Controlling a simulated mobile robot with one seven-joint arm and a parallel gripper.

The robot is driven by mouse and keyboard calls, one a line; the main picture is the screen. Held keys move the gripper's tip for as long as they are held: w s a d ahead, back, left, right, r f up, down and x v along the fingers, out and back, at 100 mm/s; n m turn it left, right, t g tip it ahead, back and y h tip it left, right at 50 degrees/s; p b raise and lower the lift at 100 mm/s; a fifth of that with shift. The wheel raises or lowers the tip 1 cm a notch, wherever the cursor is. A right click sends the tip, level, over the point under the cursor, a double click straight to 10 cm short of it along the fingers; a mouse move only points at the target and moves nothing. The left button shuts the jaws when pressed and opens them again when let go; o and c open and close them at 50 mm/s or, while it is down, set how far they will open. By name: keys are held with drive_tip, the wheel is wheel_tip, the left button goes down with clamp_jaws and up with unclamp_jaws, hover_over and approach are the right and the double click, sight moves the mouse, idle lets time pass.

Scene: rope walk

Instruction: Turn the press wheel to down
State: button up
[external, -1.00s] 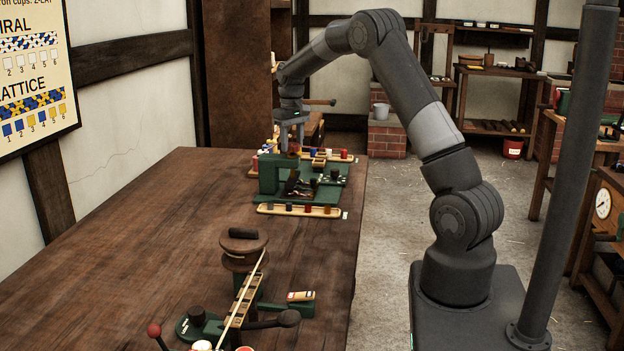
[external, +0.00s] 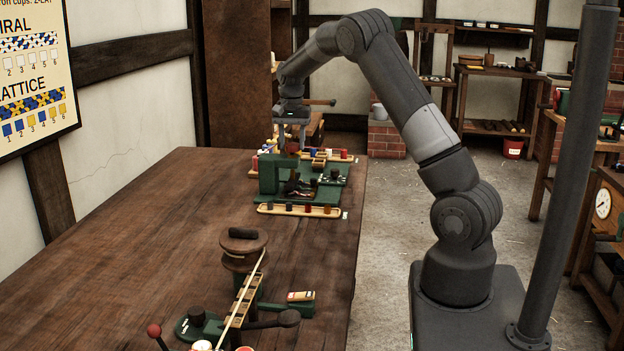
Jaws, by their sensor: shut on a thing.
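The green press (external: 269,174) stands on the far part of the wooden table. A small dark red piece, apparently the press wheel (external: 292,148), shows at its top. My gripper (external: 291,146) points down over the press, with its fingers on either side of this piece. It is shut on the piece, though the contact is small and partly hidden at this distance. The wheel's exact angle cannot be read.
A tray with several small cups (external: 298,210) lies in front of the press. More coloured pieces (external: 343,155) sit behind it. A round wooden-topped device (external: 243,240) stands nearer. The table's left side (external: 130,240) is bare.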

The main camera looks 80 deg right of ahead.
sight(292, 144)
drive_tip(key=shift+m, duration=0.8)
drive_tip(key=o, duration=1)
wheel_tip(292, 144, up, 11)
drive_tip(key=shift+f, duration=0.1)
idle(0.4)
